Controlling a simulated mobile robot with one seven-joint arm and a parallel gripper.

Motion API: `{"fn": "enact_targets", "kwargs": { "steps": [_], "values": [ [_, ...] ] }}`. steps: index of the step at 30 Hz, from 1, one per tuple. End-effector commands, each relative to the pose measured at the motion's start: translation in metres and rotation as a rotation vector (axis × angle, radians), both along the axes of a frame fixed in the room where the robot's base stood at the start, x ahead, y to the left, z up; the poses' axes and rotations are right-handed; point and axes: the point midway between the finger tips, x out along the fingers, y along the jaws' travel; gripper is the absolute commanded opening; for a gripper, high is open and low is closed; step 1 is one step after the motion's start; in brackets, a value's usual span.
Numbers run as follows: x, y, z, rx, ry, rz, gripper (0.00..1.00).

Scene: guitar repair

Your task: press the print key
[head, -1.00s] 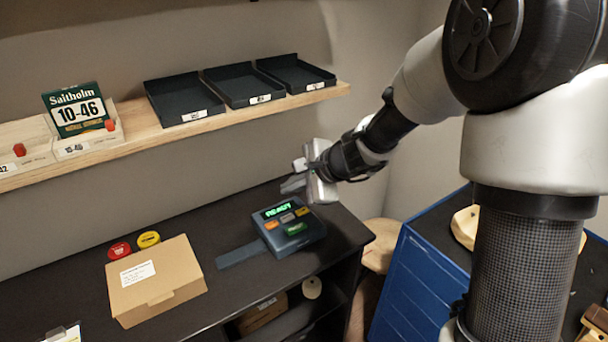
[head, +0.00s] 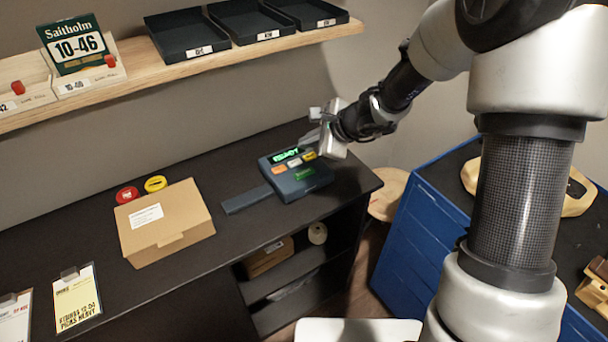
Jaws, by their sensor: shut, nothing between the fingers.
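A dark blue-grey device (head: 313,185) sits on the black bench top, its green lit display (head: 285,155) reading READY. Below the display are an orange key (head: 279,168), a pale key (head: 295,162) and a yellow key (head: 310,156). A larger green key (head: 304,174) lies nearer the front. The key lettering is too small to read, so I cannot tell which is the print key. My gripper (head: 306,138) is shut and empty, just behind and above the device's back right part, fingers pointing left. I see no contact with a key.
A flat dark strip (head: 247,200) extends left from the device. A cardboard box (head: 165,232), a red round tin (head: 127,195) and a yellow one (head: 156,184) stand to the left. A wooden shelf (head: 130,95) with black trays runs above. A blue cabinet (head: 420,235) stands right.

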Motion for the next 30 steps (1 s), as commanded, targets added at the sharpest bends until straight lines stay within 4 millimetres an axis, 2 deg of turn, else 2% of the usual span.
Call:
{"fn": "enact_targets", "kwargs": {
  "steps": [1,13,18,30],
  "values": [
    [0.0,0.0,-0.012,0.0,0.001,0.0,0.0],
    [0.0,0.0,-0.067,0.0,0.0,0.0,0.0],
    [0.0,0.0,-0.073,-0.001,-0.001,0.001,0.0],
    [0.0,0.0,-0.072,-0.001,-0.001,0.001,0.0]
  ]
}}
